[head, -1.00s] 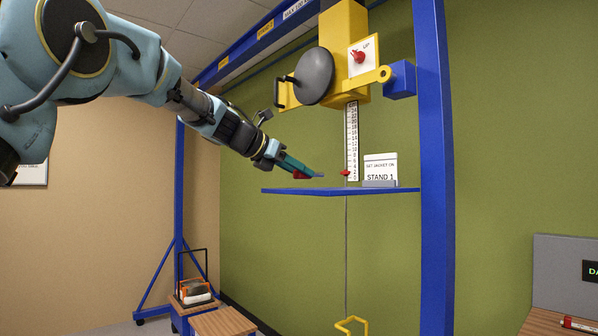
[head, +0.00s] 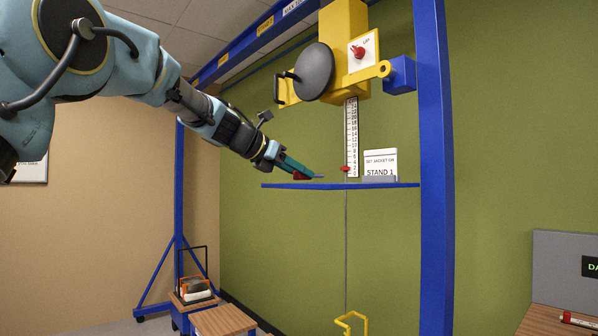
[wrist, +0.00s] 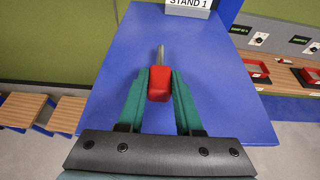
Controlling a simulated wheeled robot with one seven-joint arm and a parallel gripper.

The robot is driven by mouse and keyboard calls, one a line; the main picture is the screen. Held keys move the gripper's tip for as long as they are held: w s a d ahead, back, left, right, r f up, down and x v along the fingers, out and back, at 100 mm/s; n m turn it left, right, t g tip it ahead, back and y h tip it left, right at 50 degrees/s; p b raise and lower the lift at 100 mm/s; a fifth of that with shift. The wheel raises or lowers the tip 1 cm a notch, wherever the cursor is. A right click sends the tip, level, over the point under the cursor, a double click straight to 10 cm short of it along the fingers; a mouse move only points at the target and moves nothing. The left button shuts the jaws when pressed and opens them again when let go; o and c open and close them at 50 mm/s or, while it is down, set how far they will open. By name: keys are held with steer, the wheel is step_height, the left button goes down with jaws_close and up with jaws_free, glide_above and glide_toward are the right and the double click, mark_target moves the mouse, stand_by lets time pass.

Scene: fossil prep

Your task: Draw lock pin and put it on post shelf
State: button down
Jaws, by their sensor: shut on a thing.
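The lock pin (wrist: 159,83) has a red block head and a thin grey shaft. My gripper (wrist: 160,88) is shut on its red head, one teal finger on each side, with the shaft pointing away from me. In the head view my gripper (head: 300,173) is low over the left part of the blue post shelf (head: 345,186), with the red head (head: 299,175) between its fingers. The shelf fills the middle of the wrist view (wrist: 225,110). I cannot tell whether the pin touches the shelf.
A "STAND 1" card (head: 380,163) stands on the shelf's right part. A height scale (head: 352,135) with a red pointer is behind it. The blue post (head: 433,170) rises at the right. The yellow hoist (head: 340,45) hangs above. The shelf's middle is clear.

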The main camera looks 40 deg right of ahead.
steer(key=shift+f, duration=0.4)
steer(key=c, duration=0.5)
jaws_free()
steer(key=shift+a, duration=0.15)
steer(key=f+v, duration=0.1)
steer(key=v, duration=0.9)
steer(key=shift+a+b, duration=0.3)
